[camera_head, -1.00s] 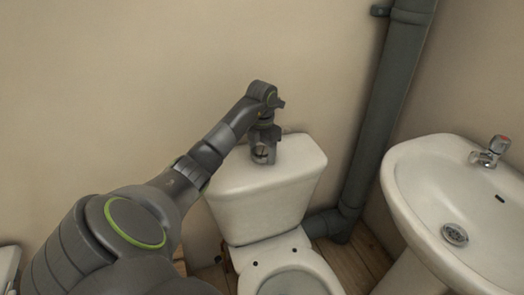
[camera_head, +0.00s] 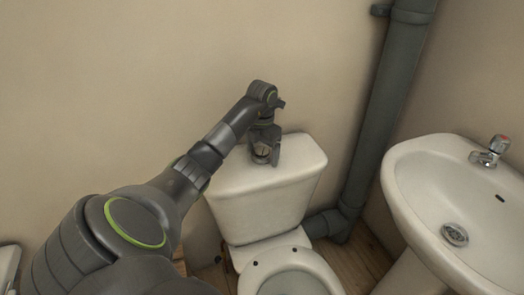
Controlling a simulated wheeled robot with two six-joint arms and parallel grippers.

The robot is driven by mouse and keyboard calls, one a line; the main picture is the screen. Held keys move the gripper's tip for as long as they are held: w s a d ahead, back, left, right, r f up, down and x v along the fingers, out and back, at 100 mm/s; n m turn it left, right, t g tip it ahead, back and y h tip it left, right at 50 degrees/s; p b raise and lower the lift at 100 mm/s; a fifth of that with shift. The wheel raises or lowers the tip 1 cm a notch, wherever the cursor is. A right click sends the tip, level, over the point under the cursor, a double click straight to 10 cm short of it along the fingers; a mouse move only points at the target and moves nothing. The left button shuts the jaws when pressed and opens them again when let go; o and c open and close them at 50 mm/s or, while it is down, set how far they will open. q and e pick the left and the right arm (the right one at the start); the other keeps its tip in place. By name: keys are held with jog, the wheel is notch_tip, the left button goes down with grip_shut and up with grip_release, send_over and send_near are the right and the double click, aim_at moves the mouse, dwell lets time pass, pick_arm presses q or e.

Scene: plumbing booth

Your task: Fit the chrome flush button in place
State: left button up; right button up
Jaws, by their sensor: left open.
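My left gripper (camera_head: 263,158) points down at the top of the white toilet cistern (camera_head: 298,158), near the middle of its lid. Its jaws are open. A small round chrome piece, which looks like the flush button (camera_head: 262,151), shows between the fingers at the lid. The fingers partly hide it, so I cannot tell whether it is seated flush. My right gripper is not in view.
The toilet bowl (camera_head: 293,283) is below the cistern. A grey waste pipe (camera_head: 377,110) runs down the wall just right of the cistern. A white washbasin (camera_head: 415,190) with a chrome tap (camera_head: 489,152) stands at the right. Wall space above the cistern is clear.

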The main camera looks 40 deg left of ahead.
pick_arm(q)
notch_tip(320, 180, up, 3)
jog(key=shift+w+r+p, duration=0.1)
jog(key=shift+r+p, duration=0.05)
jog(key=shift+p, duration=0.15)
notch_tip(320, 180, up, 4)
jog(key=p, duration=0.3)
jog(key=shift+f+p, duration=0.25)
jog(key=shift+p, duration=0.15)
notch_tip(320, 180, up, 11)
jog(key=p, duration=1)
jog(key=shift+f+p, duration=0.2)
jog(key=shift+p, duration=0.1)
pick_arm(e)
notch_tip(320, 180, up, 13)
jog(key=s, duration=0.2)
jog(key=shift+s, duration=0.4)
